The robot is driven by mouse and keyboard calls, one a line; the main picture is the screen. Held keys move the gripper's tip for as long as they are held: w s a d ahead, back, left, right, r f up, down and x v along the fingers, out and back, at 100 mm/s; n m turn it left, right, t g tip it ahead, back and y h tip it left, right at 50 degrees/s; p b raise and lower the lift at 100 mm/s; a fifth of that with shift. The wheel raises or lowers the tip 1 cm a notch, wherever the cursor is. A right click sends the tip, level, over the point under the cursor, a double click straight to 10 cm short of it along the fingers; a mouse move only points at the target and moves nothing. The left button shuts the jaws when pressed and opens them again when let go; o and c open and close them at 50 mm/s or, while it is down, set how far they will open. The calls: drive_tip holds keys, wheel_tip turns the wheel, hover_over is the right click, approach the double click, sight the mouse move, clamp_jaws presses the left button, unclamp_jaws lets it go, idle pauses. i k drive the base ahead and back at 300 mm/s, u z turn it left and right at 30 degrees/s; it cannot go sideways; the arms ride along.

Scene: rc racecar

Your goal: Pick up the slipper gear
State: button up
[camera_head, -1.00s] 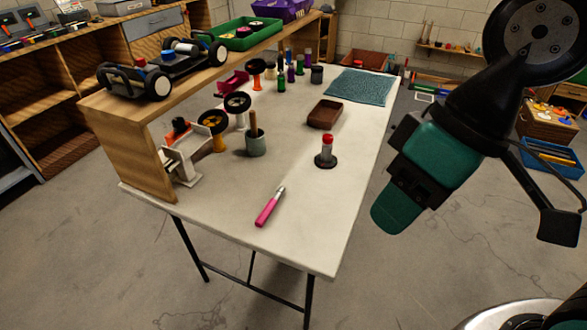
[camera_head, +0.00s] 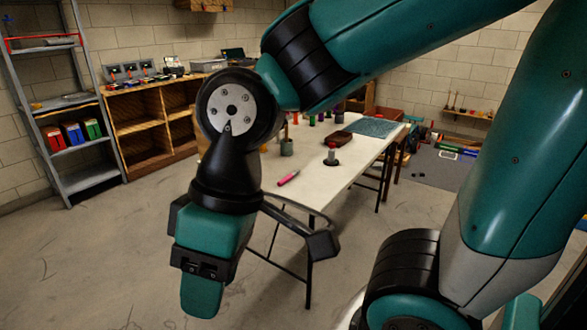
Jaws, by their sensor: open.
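I cannot make out the slipper gear for certain. A small upright piece with a red top on a round black base (camera_head: 331,156) stands on the white table (camera_head: 318,180); whether the gear is part of it is too small to tell. My gripper (camera_head: 250,265) hangs in front of the table, nearer to me, tilted downward. It is open, with nothing visible in it, and well apart from the things on the table.
A pink-handled tool (camera_head: 288,178) lies near the table's front edge. A brown tray (camera_head: 334,139), a grey-green cup (camera_head: 287,147) and a blue-green mat (camera_head: 375,127) are farther back. A grey metal rack (camera_head: 75,125) stands at the far left. The floor at left is clear.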

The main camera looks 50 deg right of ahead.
sight(330, 160)
drive_tip(key=u, duration=0.05)
drive_tip(key=i, duration=1.95)
drive_tip(key=z, duration=1.45)
drive_tip(key=i, duration=0.8)
drive_tip(key=z, duration=0.85)
